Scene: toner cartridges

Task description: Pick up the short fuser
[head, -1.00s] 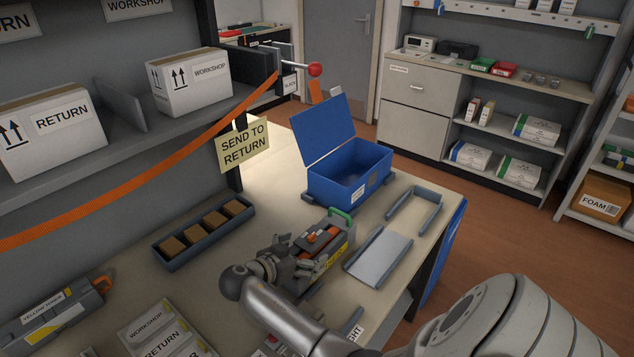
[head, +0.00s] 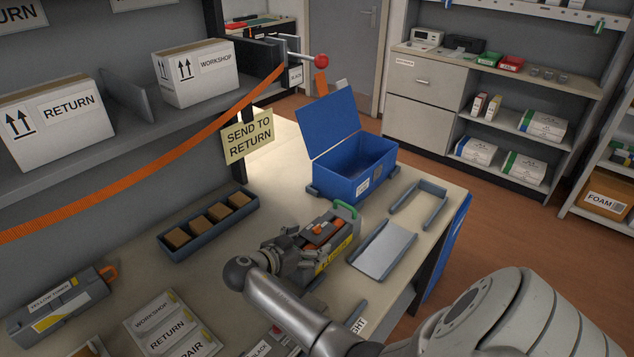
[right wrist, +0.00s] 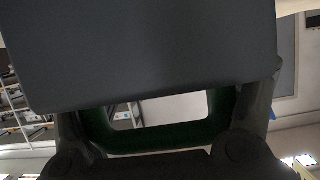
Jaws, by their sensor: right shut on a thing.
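The short fuser (head: 328,246) is a dark grey block with orange parts on top, a yellow label on its side and a green handle at its far end. It is over the middle of the table; whether its underside touches the table is hidden. My right gripper (head: 293,254) is shut on it at its near left side, and the fingers partly cover it. In the right wrist view a large dark grey body (right wrist: 140,50) fills the top, with a green handle frame (right wrist: 150,138) below it between the fingers. My left gripper is not in view.
An open blue box (head: 352,180) stands behind the fuser. A grey tray (head: 385,250) and a U-shaped holder (head: 440,190) lie to the right. A rack of brown blocks (head: 180,250), a yellow toner cartridge (head: 62,305) and label cards (head: 165,330) lie to the left.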

